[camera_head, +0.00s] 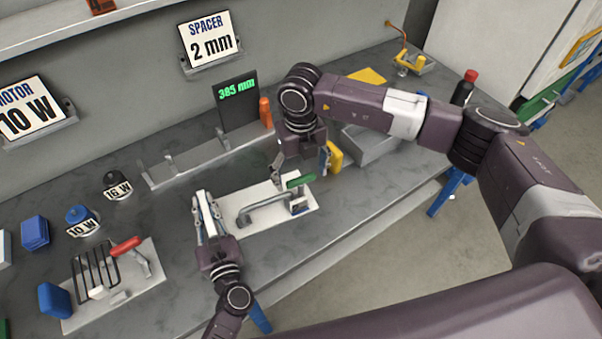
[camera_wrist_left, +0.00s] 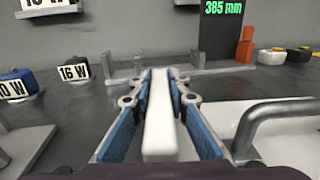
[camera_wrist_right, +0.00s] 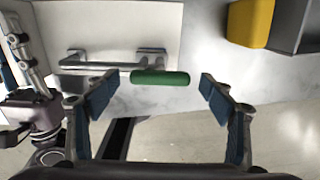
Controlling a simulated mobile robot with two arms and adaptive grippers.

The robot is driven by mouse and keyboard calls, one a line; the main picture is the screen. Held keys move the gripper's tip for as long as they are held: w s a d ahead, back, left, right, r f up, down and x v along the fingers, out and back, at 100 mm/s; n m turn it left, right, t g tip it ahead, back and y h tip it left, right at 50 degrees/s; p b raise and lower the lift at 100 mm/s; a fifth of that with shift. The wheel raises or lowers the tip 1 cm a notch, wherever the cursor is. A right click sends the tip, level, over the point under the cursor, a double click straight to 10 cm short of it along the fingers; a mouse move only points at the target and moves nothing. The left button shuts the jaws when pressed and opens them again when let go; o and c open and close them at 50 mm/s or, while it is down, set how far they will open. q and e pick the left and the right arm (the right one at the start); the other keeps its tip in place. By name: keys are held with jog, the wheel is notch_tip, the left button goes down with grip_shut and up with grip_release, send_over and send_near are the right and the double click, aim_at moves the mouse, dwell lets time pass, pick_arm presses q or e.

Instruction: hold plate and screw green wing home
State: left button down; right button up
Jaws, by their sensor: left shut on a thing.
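The white plate (camera_head: 270,222) lies on the bench with a grey bar handle (camera_head: 262,208) on it. The green wing (camera_head: 301,181) sits at the plate's right end; in the right wrist view the green wing (camera_wrist_right: 160,77) lies horizontally beside the handle. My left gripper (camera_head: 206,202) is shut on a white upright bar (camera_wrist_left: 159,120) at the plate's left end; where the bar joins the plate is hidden. My right gripper (camera_head: 302,164) is over the green wing, its fingers open and apart, with the wing between and beyond the tips (camera_wrist_right: 155,88).
A second fixture plate (camera_head: 135,288) with a red handle (camera_head: 126,245) and wire rack stands at the left. Blue and black motors (camera_head: 80,217) are behind it. A rail (camera_head: 190,160) and a display reading 385 mm (camera_head: 236,101) are at the back. A grey bin (camera_head: 375,140) stands right.

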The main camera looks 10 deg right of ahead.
notch_tip(320, 180, up, 12)
dwell(0.6)
pick_arm(q)
jog(key=c, duration=1.8)
grip_release()
jog(key=shift+o, duration=0.2)
